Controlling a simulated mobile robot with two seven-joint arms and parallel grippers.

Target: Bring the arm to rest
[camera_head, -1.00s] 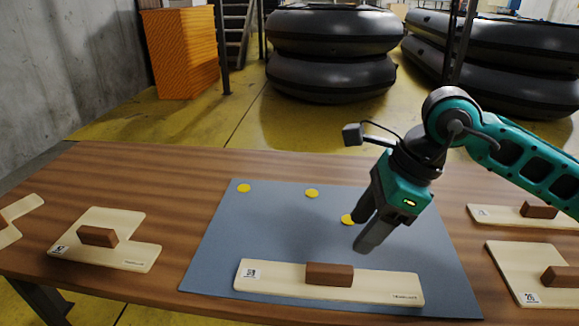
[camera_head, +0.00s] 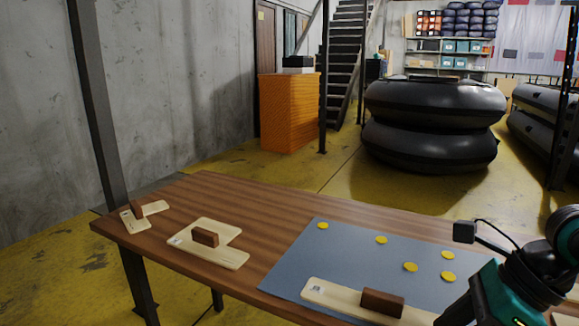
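My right arm comes in from the right, and part of its teal gripper body (camera_head: 496,302) shows at the lower right edge. Its fingers are hidden or cut off by the frame's bottom, so I cannot see whether they are open. The gripper is beside the right end of a long wooden piece with a brown block handle (camera_head: 382,302), which lies on a grey-blue mat (camera_head: 290,268). Several yellow discs (camera_head: 381,240) lie on the mat. My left gripper is not in view.
The brown table (camera_head: 270,212) also bears an L-shaped wooden piece (camera_head: 222,257) and another handled piece (camera_head: 132,219) at the far left. A dark post (camera_head: 95,110) stands at the left. An orange cabinet (camera_head: 288,112) and stacked black inflatable boats (camera_head: 430,145) stand behind.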

